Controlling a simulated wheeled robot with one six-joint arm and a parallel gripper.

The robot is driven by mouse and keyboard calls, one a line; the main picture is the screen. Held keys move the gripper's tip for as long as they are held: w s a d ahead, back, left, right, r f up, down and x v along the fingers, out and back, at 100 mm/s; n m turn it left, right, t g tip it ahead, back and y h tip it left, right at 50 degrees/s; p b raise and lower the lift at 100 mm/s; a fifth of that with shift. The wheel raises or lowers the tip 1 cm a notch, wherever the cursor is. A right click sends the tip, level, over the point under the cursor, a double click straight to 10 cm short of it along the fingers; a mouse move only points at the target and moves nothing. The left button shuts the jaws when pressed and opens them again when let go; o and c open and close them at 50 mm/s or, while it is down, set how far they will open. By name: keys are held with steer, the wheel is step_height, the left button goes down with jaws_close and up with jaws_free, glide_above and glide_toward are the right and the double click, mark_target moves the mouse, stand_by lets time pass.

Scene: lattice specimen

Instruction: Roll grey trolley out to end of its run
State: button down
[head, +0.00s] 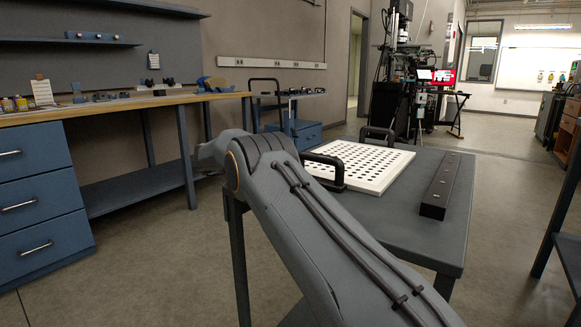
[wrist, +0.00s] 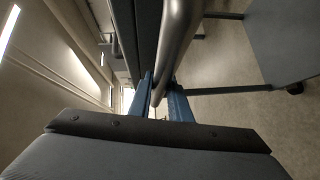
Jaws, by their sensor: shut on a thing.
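The grey trolley (head: 405,222) stands in front of me in the head view, partly hidden by my arm. It carries a white perforated board (head: 362,166) with black handles and a long dark block (head: 447,185). In the wrist view, the blue fingers of my gripper (wrist: 163,98) are shut on a round grey bar (wrist: 178,40), which looks like the trolley's handle. A grey panel (wrist: 290,42) and a dark caster (wrist: 295,88) show at the right of that view. My gripper is hidden behind my arm in the head view.
A wooden-topped workbench (head: 120,102) with blue drawers (head: 35,190) stands at the left. A blue cart (head: 295,132) stands by the back wall. Bare floor (head: 135,250) shows between the workbench and the trolley, and more lies open behind the trolley. Another bench edge (head: 565,200) is at the right.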

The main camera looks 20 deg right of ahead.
steer(key=shift+f, duration=0.15)
steer(key=c, duration=1.7)
jaws_free()
steer(key=shift+w+d, duration=0.1)
steer(key=shift+w, duration=0.05)
steer(key=shift+o, duration=0.2)
